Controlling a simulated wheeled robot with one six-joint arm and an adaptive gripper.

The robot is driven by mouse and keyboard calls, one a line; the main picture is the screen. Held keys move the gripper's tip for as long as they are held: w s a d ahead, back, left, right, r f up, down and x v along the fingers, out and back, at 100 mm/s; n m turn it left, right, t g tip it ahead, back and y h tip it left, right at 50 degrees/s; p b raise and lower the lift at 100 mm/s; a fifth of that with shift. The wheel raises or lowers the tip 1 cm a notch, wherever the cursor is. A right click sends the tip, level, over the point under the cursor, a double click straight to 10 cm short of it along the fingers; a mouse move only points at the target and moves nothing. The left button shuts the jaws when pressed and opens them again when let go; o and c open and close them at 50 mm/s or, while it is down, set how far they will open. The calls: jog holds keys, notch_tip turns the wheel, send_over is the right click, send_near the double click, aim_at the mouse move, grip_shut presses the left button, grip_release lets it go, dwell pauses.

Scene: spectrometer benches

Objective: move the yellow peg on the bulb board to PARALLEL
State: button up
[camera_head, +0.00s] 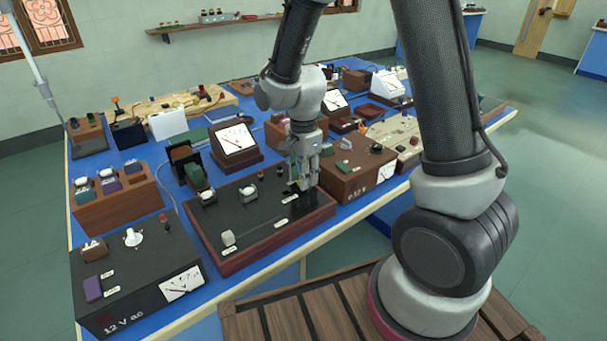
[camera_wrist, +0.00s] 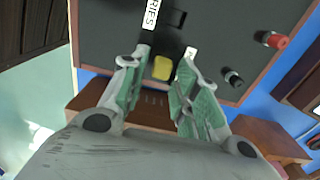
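The bulb board is a dark-topped wooden box with bulb holders and white labels; its bare top shows in the head view (camera_head: 246,226) and in the wrist view (camera_wrist: 100,35). The yellow peg (camera_wrist: 162,68) shows in the wrist view between my fingertips, beside a dark slot piece. My gripper (camera_wrist: 162,62) is open around it, with a gap visible on each side. In the head view my gripper (camera_head: 303,188) points down at the board's right end and mostly hides the peg. A label ending in "RIES" (camera_wrist: 150,14) lies beyond the peg; the PARALLEL label cannot be read.
A brown box marked 0-12 V (camera_head: 352,176) stands close right of the board. A 12 V ac supply (camera_head: 150,285) sits front left. A meter (camera_head: 234,145) stands behind. Red (camera_wrist: 277,41) and black (camera_wrist: 232,77) terminals rise near the gripper.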

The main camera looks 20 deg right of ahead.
dwell(0.3)
notch_tip(320, 180, up, 12)
dwell(0.4)
